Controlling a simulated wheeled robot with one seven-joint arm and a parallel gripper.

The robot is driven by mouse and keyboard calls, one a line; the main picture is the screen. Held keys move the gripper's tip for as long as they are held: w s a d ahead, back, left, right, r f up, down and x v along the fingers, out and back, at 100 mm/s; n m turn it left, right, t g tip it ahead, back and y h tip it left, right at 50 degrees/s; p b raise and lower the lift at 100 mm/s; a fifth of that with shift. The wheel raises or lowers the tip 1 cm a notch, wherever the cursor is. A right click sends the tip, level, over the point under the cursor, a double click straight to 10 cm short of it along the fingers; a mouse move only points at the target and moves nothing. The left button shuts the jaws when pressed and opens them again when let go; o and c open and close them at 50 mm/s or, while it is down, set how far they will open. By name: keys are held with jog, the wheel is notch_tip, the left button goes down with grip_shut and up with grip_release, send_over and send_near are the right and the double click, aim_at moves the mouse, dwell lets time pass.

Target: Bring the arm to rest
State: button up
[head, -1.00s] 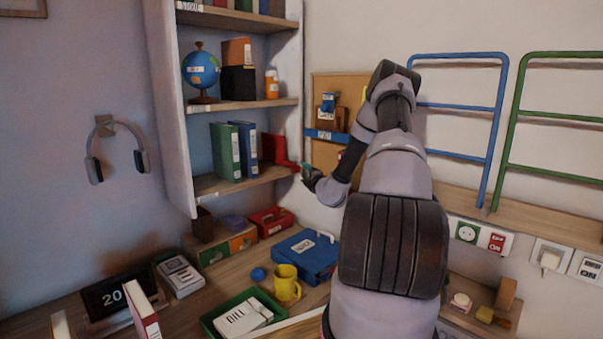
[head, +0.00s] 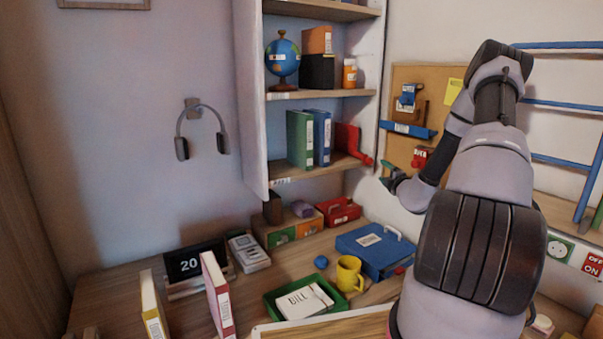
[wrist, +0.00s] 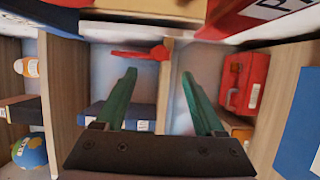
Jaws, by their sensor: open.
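My gripper (head: 388,174) is at the end of my raised, bent arm, in front of the right edge of the shelf unit. In the wrist view its two green fingers (wrist: 158,76) are spread apart with nothing between them. A red object (wrist: 140,53) lies beyond the fingertips in the wrist view. It looks like the red item (head: 350,142) at the right end of the middle shelf in the head view. I cannot tell the exact gap between it and the fingers.
The shelf unit (head: 252,100) holds a globe (head: 283,58), a green binder (head: 300,138) and a blue binder (head: 322,136). Below, the desk carries a blue case (head: 375,252), yellow mug (head: 348,274) and green tray (head: 272,308). A corkboard (head: 440,92) hangs behind my arm.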

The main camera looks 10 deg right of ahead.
jog(key=a+r+n+y, duration=0.6)
jog(key=a+r+n, duration=0.2)
jog(key=a, duration=0.1)
jog(key=s+a+r+n+g+y, duration=0.4)
jog(key=s+a+r+n+g, duration=0.15)
jog(key=a+n, duration=0.45)
jog(key=s+a+r+n+g+y, duration=0.3)
jog(key=s+a+r+n+g, duration=0.2)
jog(key=s+a+r+n, duration=0.35)
jog(key=s+a+r+n+g+h, duration=0.1)
jog(key=s+a+n+g+h, duration=0.35)
jog(key=s+n, duration=0.75)
jog(key=s+d+r+n+t+h, duration=0.4)
jog(key=s+d+r+n+h, duration=0.1)
jog(key=s+n, duration=0.7)
jog(key=shift+s+d+h, duration=0.2)
jog(key=shift+d+h, duration=0.25)
jog(key=shift+d, duration=0.6)
jog(key=shift+a, duration=0.1)
